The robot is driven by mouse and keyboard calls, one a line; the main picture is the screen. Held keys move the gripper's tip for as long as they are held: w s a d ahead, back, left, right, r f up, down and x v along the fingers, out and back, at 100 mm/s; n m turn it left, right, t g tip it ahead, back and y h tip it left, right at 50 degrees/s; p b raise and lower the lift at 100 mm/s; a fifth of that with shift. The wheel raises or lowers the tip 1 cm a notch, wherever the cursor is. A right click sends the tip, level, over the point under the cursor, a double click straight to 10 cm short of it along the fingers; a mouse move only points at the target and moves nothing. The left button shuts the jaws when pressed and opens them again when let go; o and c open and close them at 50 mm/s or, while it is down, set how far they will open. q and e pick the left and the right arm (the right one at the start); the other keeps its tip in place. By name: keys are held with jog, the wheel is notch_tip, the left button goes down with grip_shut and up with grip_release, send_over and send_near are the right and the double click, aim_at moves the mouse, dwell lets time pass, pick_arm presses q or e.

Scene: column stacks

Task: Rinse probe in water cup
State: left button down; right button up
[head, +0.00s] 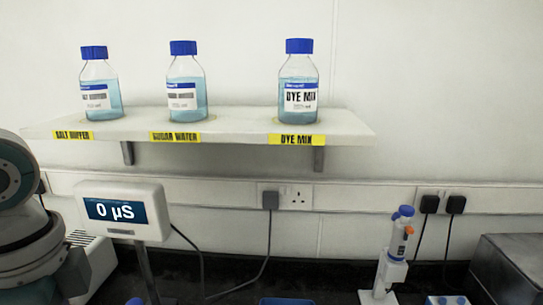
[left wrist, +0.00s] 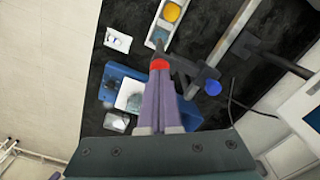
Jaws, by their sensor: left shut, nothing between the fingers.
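My left gripper (left wrist: 160,72) shows in the left wrist view, its two purple-grey fingers together with nothing between them. A red band and a dark piece show at the fingertips; I cannot tell whether they touch. A round blue cap (left wrist: 212,88), perhaps the probe's top, is right of the fingers. Another blue top (head: 135,301) is cut by the head view's lower edge. A white holder (left wrist: 157,45) has an orange round cup (left wrist: 172,12) and a smaller pale opening. I cannot tell which vessel is the water cup. My right gripper is in neither view.
A meter (head: 123,210) reads 0 µS. Three blue-capped bottles stand on a shelf (head: 230,122). A pipette stand (head: 390,270) is at the right, beside a grey box (head: 510,265). A blue tray (left wrist: 112,72) lies left of the fingers. Cables hang from the wall.

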pick_arm(q)
jog(key=shift+f+b, duration=1.9)
jog(key=shift+f, duration=1.2)
notch_tip(320, 180, up, 7)
jog(key=p, duration=0.8)
jog(key=shift+r, duration=0.15)
